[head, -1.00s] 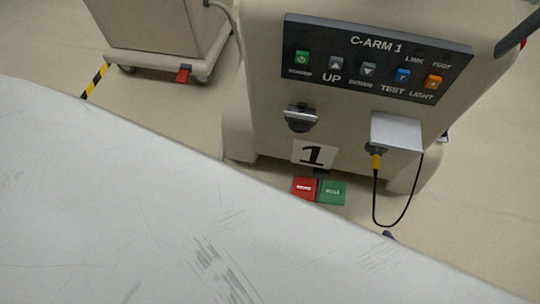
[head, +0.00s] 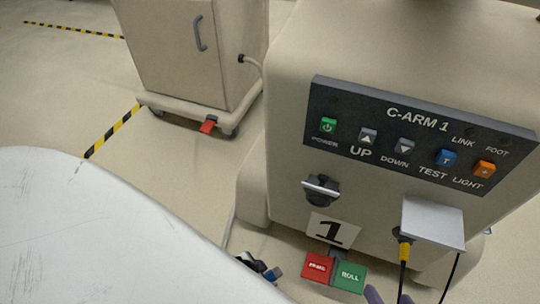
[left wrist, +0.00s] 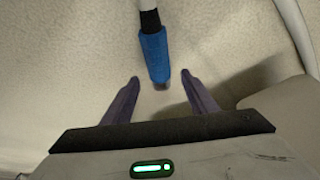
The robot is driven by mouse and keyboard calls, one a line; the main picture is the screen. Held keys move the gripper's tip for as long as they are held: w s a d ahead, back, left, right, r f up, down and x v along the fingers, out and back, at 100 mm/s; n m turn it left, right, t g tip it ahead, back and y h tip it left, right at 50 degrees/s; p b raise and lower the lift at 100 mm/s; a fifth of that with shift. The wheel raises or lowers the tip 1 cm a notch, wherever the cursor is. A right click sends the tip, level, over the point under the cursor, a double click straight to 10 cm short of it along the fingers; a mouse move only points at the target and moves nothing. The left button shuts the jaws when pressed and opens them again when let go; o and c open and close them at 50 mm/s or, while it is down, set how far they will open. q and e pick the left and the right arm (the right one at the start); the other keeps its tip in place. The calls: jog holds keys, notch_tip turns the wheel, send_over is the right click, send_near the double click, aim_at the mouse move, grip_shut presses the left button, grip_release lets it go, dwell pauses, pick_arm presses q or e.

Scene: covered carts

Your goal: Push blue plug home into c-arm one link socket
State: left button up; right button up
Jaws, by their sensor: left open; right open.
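The blue plug (head: 276,273) is low in the head view, left of the red pedal, with dark parts beside it. In the left wrist view the blue plug (left wrist: 155,57) hangs on a pale cable with a black collar, its metal end toward me. My left gripper (left wrist: 160,84) is open, its dark fingers on either side of the plug's end, not touching it. A dark round fitting with a grey lever (head: 321,189), on the front of C-arm 1 (head: 290,130), may be the link socket. Purple fingertips (head: 388,297), apart at the bottom edge, look like my open right gripper.
A yellow plug (head: 404,252) with a black cable sits under a silver box (head: 433,222). Red (head: 318,267) and green (head: 349,276) pedals are at the base. Another cart (head: 185,60) stands behind. Pale floor is clear between the carts.

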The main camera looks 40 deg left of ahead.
aim_at(269, 276)
pick_arm(q)
jog(key=b+x, duration=0.2)
jog(key=x, duration=0.1)
jog(key=shift+s+a+f+b, duration=0.1)
jog(key=shift+f+b, duration=0.2)
jog(key=shift+f, duration=0.05)
grip_shut()
pick_arm(e)
jog(key=a+r, duration=0.1)
jog(key=r+t+y, duration=0.1)
jog(key=shift+w+a+r+y, duration=0.2)
jog(key=shift+a+r+y, duration=0.1)
jog(key=shift+a+r, duration=0.1)
